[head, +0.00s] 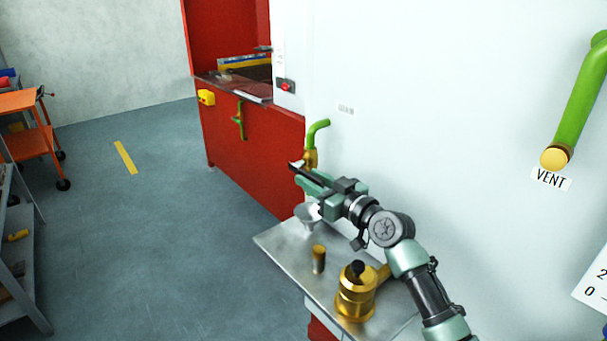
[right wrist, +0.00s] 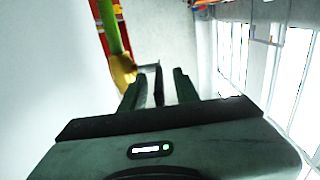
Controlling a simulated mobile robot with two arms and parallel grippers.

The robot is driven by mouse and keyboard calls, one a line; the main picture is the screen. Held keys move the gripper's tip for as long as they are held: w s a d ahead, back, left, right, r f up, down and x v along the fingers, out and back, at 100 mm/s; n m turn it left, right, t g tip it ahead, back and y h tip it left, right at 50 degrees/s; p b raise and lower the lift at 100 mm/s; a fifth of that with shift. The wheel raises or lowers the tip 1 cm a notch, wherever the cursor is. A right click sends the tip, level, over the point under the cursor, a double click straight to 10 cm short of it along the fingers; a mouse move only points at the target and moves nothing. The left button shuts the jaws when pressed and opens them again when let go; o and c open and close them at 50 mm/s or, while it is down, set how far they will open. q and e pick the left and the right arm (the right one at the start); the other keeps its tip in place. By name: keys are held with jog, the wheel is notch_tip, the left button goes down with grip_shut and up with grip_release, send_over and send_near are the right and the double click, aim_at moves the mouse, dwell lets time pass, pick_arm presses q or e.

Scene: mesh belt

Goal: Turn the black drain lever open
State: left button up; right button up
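The black drain lever (right wrist: 158,86) shows in the right wrist view as a thin dark bar beside the brass valve (right wrist: 123,70), below a green pipe (right wrist: 110,28). My right gripper (right wrist: 158,88) is open. The lever lies between its two fingers in the picture, with a gap on each side. In the head view the right gripper (head: 306,176) is at the brass valve (head: 310,159) under the bent green pipe (head: 320,127). It hides part of the fitting there, and the lever's angle is hard to tell. My left gripper is not in view.
A metal shelf (head: 277,241) below the right arm carries a funnel (head: 307,216), a small brass cylinder (head: 318,260) and a brass pot (head: 355,300). A red cabinet (head: 270,165) stands behind.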

jog(key=shift+x, duration=1.4)
grip_shut()
jog(key=shift+f, duration=0.1)
dwell(0.4)
